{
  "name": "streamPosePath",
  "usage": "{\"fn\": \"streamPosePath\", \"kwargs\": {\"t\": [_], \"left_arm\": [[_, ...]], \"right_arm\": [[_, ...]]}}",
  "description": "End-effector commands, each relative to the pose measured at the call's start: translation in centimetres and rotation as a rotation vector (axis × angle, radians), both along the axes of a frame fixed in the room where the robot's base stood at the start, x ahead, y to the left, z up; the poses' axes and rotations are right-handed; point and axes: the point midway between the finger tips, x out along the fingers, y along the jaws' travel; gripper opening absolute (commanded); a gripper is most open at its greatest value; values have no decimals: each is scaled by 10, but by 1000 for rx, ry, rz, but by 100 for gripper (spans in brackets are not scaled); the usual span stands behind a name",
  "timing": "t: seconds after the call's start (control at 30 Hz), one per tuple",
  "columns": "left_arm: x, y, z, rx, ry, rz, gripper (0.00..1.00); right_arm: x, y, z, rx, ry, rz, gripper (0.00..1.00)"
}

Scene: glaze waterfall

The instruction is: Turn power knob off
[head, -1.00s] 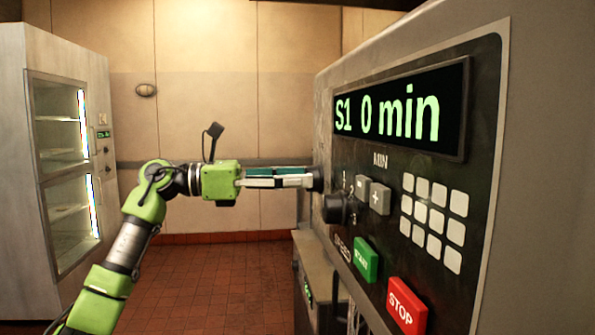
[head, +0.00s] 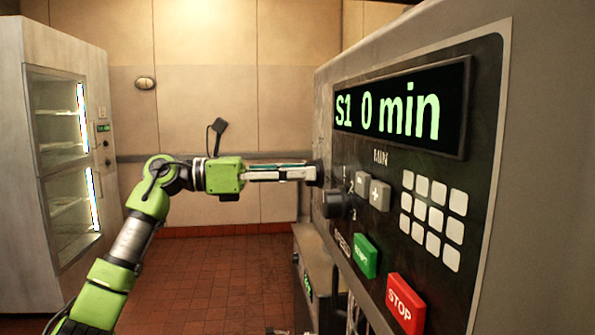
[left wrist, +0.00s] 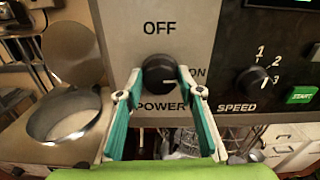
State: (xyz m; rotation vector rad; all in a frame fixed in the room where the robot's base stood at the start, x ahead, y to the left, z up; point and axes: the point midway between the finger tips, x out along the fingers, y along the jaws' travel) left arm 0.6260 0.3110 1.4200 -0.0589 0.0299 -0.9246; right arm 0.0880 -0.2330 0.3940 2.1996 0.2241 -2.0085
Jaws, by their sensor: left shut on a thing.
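The power knob (left wrist: 158,74) is a round black knob on the grey machine panel, with OFF printed above it, ON at its right and POWER below. Its white mark points right, toward ON. In the head view the power knob (head: 318,173) is a dark disc at the panel's left edge. My left gripper (head: 300,174) reaches it from the left. In the left wrist view my left gripper (left wrist: 158,88) has its fingertips on both sides of the knob, shut on it. My right gripper is in no view.
Beside it are the speed knob (head: 337,205), the green START button (head: 365,256), the red STOP button (head: 405,303) and a lit display (head: 400,108). A glass-door cabinet (head: 30,150) stands far left.

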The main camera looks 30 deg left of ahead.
Motion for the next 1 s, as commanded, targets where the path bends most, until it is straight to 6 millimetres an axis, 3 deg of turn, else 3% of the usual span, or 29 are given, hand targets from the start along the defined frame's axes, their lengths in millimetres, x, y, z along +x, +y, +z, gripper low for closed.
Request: {"fn": "streamPosePath", "kwargs": {"t": [1.0], "left_arm": [[4, 3, 2, -544, 721, 3, 13]], "right_arm": [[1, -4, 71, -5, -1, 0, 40]]}}
